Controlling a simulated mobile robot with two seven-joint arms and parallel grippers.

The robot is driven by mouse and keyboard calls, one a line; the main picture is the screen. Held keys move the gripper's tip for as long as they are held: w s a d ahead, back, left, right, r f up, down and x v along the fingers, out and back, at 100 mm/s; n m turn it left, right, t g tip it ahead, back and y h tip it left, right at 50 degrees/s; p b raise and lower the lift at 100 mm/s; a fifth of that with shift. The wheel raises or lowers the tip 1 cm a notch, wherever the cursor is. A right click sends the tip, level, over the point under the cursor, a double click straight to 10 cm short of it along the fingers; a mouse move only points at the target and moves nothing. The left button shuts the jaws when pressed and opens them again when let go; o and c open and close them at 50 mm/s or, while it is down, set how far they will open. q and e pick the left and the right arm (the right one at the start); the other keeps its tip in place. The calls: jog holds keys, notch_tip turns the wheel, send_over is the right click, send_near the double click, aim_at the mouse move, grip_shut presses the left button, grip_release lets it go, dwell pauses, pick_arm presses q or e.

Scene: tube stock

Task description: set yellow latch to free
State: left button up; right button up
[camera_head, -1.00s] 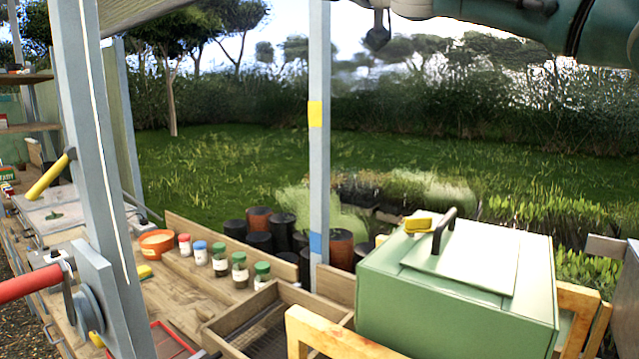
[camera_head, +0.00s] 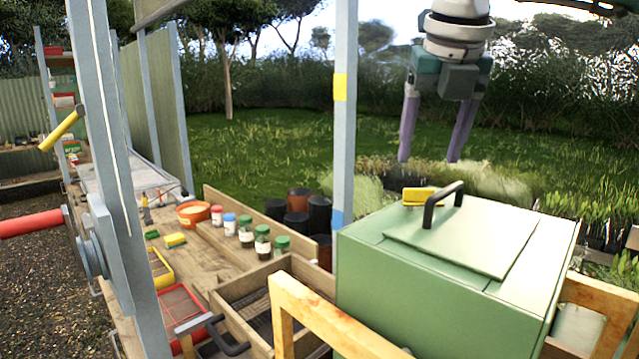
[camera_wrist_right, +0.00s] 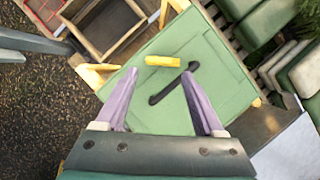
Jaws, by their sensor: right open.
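The yellow latch (camera_head: 420,196) is a small block on top of the green box (camera_head: 375,285), at the edge of its lid panel (camera_head: 470,245). A black handle (camera_head: 441,203) stands on the lid close beside it. In the right wrist view the latch (camera_wrist_right: 163,61) lies beyond my fingertips, with the handle (camera_wrist_right: 174,84) between them. My right gripper (camera_head: 432,158) hangs above and behind the box, fingers down, open and empty. It also shows in the right wrist view (camera_wrist_right: 160,76). My left gripper is not in view.
A wooden frame (camera_head: 325,318) surrounds the green box. A grey post (camera_head: 345,120) rises behind its left side. Left are a wooden tray (camera_head: 240,290), several jars (camera_head: 262,243) and an orange bowl (camera_head: 193,213) on the bench. A red-handled lever (camera_head: 30,223) is at far left.

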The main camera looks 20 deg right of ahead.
aim_at(419, 189)
jog(key=b+x, duration=0.2)
jog(key=x, duration=0.4)
jog(key=shift+w+f+b, duration=0.1)
jog(key=shift+f+b, duration=0.1)
jog(key=shift+b, duration=0.1)
jog(key=shift+c, duration=1.2)
jog(key=c, duration=0.8)
jog(key=shift+c, duration=0.2)
